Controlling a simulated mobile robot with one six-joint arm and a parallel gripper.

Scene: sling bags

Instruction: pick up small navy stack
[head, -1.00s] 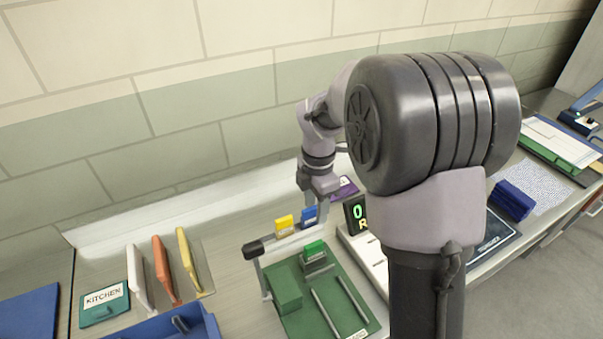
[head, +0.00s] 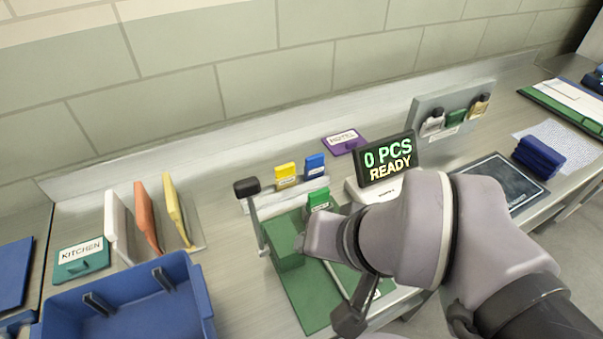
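The small navy stack (head: 538,157) lies at the right of the bench in the head view. It looks like several folded navy pieces, resting at the edge of a white speckled mat. My arm reaches in from the lower right, well to the left of the stack and in front of the green fixture. A dark part at its lower end (head: 350,318) may be my gripper. Its fingertips are not clear, so I cannot tell whether it is open or shut. The stack is untouched.
A display (head: 387,161) reads "0 PCS READY". A dark framed pad (head: 500,183) lies just left of the stack. A green fixture (head: 300,297) with a lever, a blue bin (head: 205,290) and a grey rack (head: 483,88) of small bottles also stand on the bench.

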